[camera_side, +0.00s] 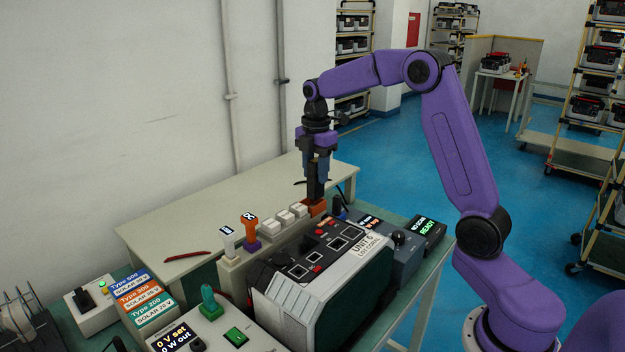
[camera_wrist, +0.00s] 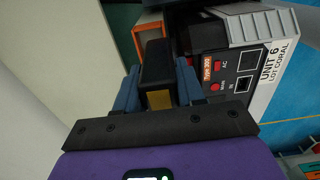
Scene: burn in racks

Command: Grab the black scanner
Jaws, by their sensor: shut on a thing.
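The black scanner (camera_side: 315,188) stands upright in the side view, its lower end at the orange holder (camera_side: 316,208) at the far end of the pale rack. I cannot tell whether it still rests in the holder. My gripper (camera_side: 318,168) is above the holder, pointing down, with its blue fingers shut on the scanner. In the wrist view the scanner (camera_wrist: 155,58) sits between the two fingers of my gripper (camera_wrist: 157,88), and the orange holder (camera_wrist: 150,30) shows just beyond it. The fingers hide part of the scanner's sides.
The Unit 6 device (camera_side: 325,265) stands close in front of the rack. White blocks (camera_side: 284,217), an orange-topped tool (camera_side: 250,225) and a white tool (camera_side: 227,238) line the rack. A box reading READY (camera_side: 428,230) is at the right. The pale table behind (camera_side: 200,215) is mostly clear.

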